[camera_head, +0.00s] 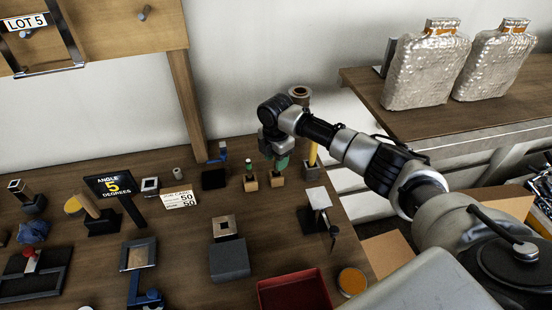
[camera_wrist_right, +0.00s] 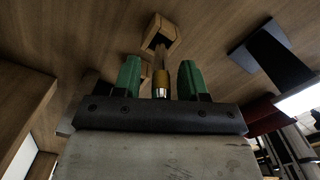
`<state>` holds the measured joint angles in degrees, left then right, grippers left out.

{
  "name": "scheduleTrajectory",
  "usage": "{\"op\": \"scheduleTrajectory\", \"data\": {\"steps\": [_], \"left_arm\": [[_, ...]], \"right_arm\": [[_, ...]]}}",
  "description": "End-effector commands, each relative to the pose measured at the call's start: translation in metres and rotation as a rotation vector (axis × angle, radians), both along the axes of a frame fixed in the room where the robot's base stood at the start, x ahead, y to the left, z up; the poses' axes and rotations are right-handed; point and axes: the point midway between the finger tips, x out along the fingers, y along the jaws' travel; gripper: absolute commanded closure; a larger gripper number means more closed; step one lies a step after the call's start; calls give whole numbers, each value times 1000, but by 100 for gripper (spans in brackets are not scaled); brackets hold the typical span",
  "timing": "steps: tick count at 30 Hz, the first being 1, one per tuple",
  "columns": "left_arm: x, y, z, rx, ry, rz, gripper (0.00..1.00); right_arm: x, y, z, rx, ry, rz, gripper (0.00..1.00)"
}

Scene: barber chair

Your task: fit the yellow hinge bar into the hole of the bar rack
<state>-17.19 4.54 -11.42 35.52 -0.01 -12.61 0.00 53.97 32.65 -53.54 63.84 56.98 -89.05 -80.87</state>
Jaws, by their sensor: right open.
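My right gripper (camera_head: 279,158) is open, with green fingers, just left of the bar and above a small wooden block (camera_head: 277,182). In the wrist view, a slim amber piece with a silver end (camera_wrist_right: 161,82) shows between the spread fingers, in line with a wooden holder (camera_wrist_right: 160,32). I cannot tell whether the fingers touch it. My left gripper is out of view.
Another wooden block (camera_head: 250,184) stands to the left. A tilted yellow-ended cylinder (camera_head: 75,205) sits in a black base. A black sign (camera_head: 115,187), a grey block (camera_head: 229,260) and a red tray (camera_head: 293,292) stand around. Free tabletop lies in front of the wooden blocks.

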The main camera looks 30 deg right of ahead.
Motion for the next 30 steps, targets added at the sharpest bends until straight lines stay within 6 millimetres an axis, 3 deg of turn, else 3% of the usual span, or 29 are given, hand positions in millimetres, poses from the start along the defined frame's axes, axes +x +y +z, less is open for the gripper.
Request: {"op": "scheduleTrajectory", "data": {"steps": [18, 24, 30], "left_arm": [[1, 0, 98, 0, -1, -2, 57], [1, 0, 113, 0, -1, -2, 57], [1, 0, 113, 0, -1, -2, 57]], "right_arm": [[0, 0, 100, 1, 2, 1, 58], [0, 0, 116, 1, 2, 1, 58], [0, 0, 116, 1, 1, 0, 58]]}}
